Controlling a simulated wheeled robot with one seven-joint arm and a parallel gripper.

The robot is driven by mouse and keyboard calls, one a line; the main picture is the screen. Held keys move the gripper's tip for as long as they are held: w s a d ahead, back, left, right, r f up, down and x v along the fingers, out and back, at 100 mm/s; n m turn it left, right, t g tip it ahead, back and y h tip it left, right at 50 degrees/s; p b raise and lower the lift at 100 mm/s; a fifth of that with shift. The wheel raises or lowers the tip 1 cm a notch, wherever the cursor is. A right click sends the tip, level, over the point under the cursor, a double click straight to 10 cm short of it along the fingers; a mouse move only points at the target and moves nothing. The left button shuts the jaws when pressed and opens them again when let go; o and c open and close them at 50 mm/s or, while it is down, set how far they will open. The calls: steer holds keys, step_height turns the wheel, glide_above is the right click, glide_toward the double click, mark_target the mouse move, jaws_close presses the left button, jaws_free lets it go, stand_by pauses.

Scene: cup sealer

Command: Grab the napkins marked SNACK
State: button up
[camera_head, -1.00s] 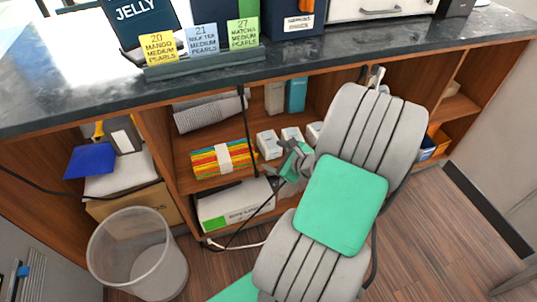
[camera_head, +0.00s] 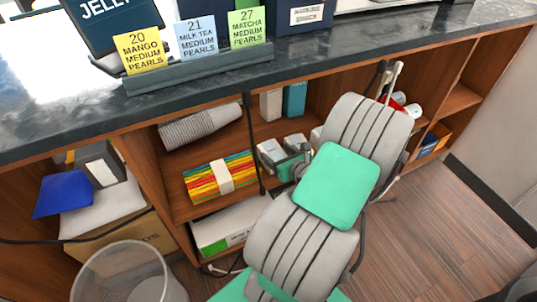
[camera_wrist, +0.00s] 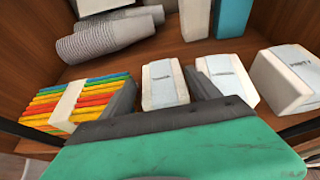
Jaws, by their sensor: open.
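Three white napkin packs with pale labels stand in a row on the shelf in the wrist view: a left pack (camera_wrist: 163,84), a middle pack (camera_wrist: 228,80) and a right pack (camera_wrist: 283,78). The right finger overlaps the middle pack's lower left part. In the head view my gripper (camera_head: 290,166) is at the shelf, partly hiding the packs.
Stacked grey cups (camera_wrist: 108,38) and a teal box (camera_wrist: 233,18) are behind. The dark counter (camera_head: 300,55) overhangs the shelf. A clear bin (camera_head: 130,275) stands at lower left.

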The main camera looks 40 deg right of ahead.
mark_target(269, 146)
steer(key=b+x, duration=0.2)
steer(key=x, duration=0.3)
steer(key=shift+w+d+f, duration=0.1)
steer(key=shift+w+f, duration=0.2)
steer(key=shift+w+d, duration=0.15)
steer(key=shift+w, duration=0.25)
steer(key=shift+c, duration=0.3)
steer(key=c, duration=1.1)
steer(key=shift+o, duration=0.2)
steer(key=shift+r, duration=0.1)
